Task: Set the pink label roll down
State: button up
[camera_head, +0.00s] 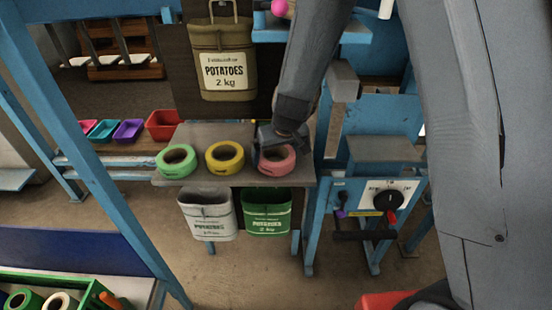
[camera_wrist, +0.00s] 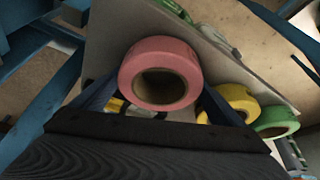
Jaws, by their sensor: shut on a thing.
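The pink label roll (camera_head: 277,160) is at the right end of a small grey shelf (camera_head: 230,177), in a row with a yellow roll (camera_head: 225,157) and a green roll (camera_head: 177,161). My gripper (camera_head: 283,137) reaches down from above and behind it. In the wrist view the pink roll (camera_wrist: 160,75) sits between the two fingers, and my gripper (camera_wrist: 155,92) is shut on it. Its hole faces the camera. I cannot tell whether the roll touches the shelf. The yellow roll (camera_wrist: 233,103) and green roll (camera_wrist: 276,122) show beyond it, to the right.
A white sack (camera_head: 208,216) and a green sack (camera_head: 266,212) hang below the shelf. A brown potato sack (camera_head: 222,60) hangs behind it. A blue stand with a dial panel (camera_head: 388,195) is to the right. Small coloured bins (camera_head: 128,131) stand at left.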

jog(key=shift+w+f, duration=0.1)
jog(key=shift+f, duration=0.15)
jog(key=o, duration=0.9)
jog(key=shift+r, duration=0.15)
jog(key=p+v, duration=0.3)
jog(key=v, duration=0.8)
jog(key=shift+r+p, duration=0.25)
jog(key=shift+p, duration=0.15)
jog(key=s+d+r+m+g, duration=0.1)
jog(key=s+d+m, duration=0.1)
jog(key=s+d, duration=0.6)
jog(key=s+d+r+m+g+h, duration=0.1)
jog(key=s+d+r+m+g, duration=0.1)
jog(key=s+d, duration=0.6)
jog(key=s, duration=0.2)
jog(key=shift+s+h, duration=0.3)
jog(key=shift+a, duration=0.1)
